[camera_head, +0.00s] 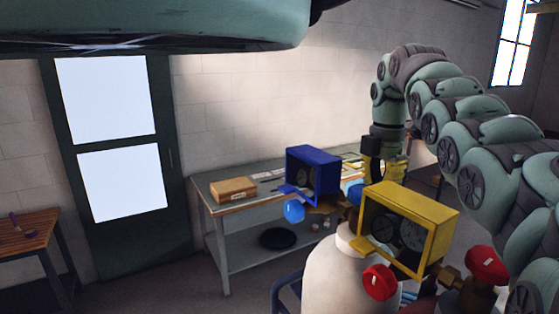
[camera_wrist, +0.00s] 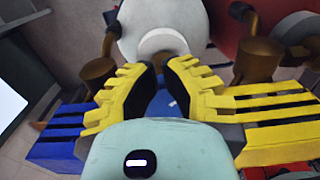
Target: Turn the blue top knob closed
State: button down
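A blue regulator box (camera_head: 325,177) with dark gauges sits left of a yellow regulator box (camera_head: 440,250). A light-blue round knob (camera_head: 293,210) hangs at the blue box's front left. A second blue knob (camera_head: 354,191) shows between the two boxes, partly hidden; it seems to be the top knob. My gripper (camera_head: 383,178) points down just above it, with yellow fingers. In the wrist view, a blue surface (camera_wrist: 176,92) shows between my fingertips (camera_wrist: 161,72), which are close together on either side. I cannot tell whether they grip it.
The yellow box and red knobs (camera_head: 380,282) (camera_head: 487,265) stand close to the right and front. A pale cylinder (camera_head: 345,275) is below. A workbench (camera_head: 228,206) with a wooden box (camera_head: 233,189) is behind.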

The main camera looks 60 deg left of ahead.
jog(key=shift+s+d+f+b, duration=0.2)
jog(key=shift+d+b, duration=0.45)
jog(key=shift+b, duration=0.55)
jog(key=shift+s+d+r, duration=0.1)
jog(key=shift+d+r, duration=0.05)
jog(key=shift+d, duration=0.05)
jog(key=shift+s, duration=0.15)
jog(key=shift+w+d+p, duration=0.15)
jog(key=shift+w+p, duration=0.15)
jog(key=shift+p, duration=0.2)
notch_tip(320, 180, up, 6)
jog(key=p, duration=0.5)
jog(key=shift+w, duration=0.2)
jog(key=c, duration=1.7)
grip_release()
